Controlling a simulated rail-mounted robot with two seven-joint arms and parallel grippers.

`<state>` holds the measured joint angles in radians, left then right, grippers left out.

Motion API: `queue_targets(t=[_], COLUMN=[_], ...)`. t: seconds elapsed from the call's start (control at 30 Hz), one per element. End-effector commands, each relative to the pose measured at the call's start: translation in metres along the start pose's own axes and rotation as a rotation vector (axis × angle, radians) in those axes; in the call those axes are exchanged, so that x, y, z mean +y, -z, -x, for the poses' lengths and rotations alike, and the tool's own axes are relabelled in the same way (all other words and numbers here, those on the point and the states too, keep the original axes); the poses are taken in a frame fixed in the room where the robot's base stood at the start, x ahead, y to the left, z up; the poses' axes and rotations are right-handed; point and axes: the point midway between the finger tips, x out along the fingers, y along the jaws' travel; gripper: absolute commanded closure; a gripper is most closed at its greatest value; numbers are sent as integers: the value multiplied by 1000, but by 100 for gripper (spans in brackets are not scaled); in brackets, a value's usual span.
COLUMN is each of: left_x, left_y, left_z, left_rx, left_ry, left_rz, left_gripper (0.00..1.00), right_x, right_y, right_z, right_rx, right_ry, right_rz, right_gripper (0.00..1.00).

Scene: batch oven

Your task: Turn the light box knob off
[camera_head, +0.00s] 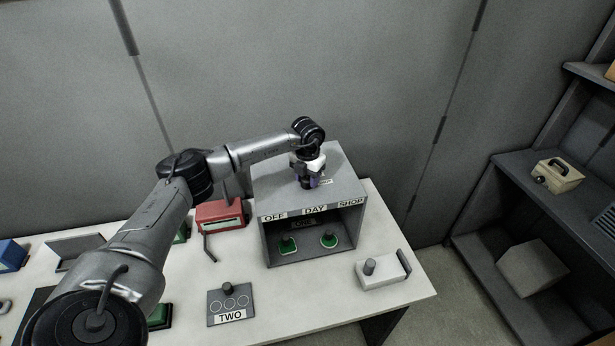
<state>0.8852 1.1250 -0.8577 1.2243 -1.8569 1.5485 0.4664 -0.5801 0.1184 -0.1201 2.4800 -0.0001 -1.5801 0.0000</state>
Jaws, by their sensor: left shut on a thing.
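The light box (263,230) is a grey open-fronted box on the white table, with OFF, DAY and SHOP labels along its top front edge. Two green items with knobs (288,244) stand inside it. My left gripper (308,184) points down onto the top of the box, behind the labels. It is shut on the light box knob, which is mostly hidden under the fingers, so I cannot tell which label it points to. My right gripper is not in view.
A red box (220,215) stands left of the light box. A grey panel marked TWO (230,304) lies in front, and a white block with a knob (383,271) is at the right. Grey shelves (540,190) stand beyond the table's right edge.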

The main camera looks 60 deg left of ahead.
Motion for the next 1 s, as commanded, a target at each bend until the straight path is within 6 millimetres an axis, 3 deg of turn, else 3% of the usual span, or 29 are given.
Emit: queue_targets(t=[0.57, 0.6, 0.87, 1.0], left_x=[0, 0, 0, 0], left_y=[0, 0, 0, 0], left_z=[1, 1, 1, 0], left_rx=[-2, -2, -1, -1], left_ry=[3, 3, 1, 1], left_rz=[31, 31, 30, 29], left_gripper=[80, 56, 31, 31], right_x=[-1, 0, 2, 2], right_y=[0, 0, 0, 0], right_z=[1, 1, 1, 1], right_rx=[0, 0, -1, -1], right_ry=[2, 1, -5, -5], right_rz=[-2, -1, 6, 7], right_gripper=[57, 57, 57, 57])
